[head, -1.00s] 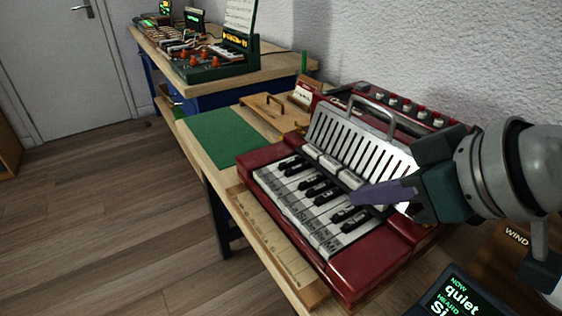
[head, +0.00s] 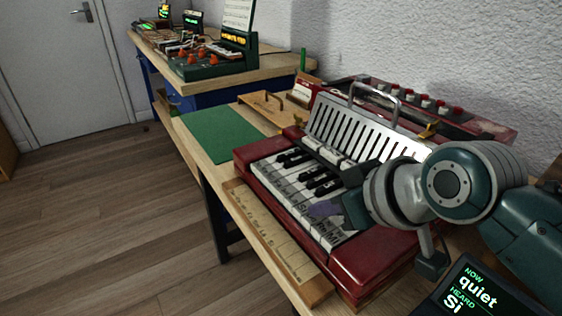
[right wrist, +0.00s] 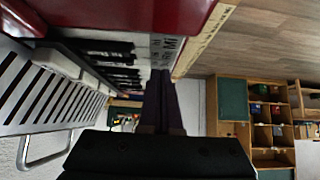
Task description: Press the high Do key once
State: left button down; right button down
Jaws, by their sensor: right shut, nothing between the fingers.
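The red keyboard instrument (head: 372,258) lies on the near bench, with white keys (head: 272,174) and black keys running toward the lower right. The key labels are mostly too small to read; a key near the end is marked Mi in the right wrist view (right wrist: 168,46). I cannot pick out the high Do key for certain. My right gripper (head: 318,210) is shut and empty, its purple fingertips over the white keys near the lower-right end. Its fingers also show over the keys in the right wrist view (right wrist: 160,84). Contact with a key cannot be told. My left gripper is out of view.
A dark display (head: 472,294) reads "NOW quiet, HEARD Si". A slotted silver grille (head: 343,134) with a raised handle stands behind the keys. A wooden strip (head: 270,240) runs along the front. A green mat (head: 221,134) lies left on the bench.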

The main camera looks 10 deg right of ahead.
jog(key=shift+f, duration=0.3)
jog(key=shift+f, duration=0.4)
jog(key=shift+r, duration=0.1)
jog(key=shift+r+p, duration=0.55)
jog(key=shift+p, duration=0.05)
jog(key=shift+r+p, duration=0.25)
jog(key=shift+p, duration=0.1)
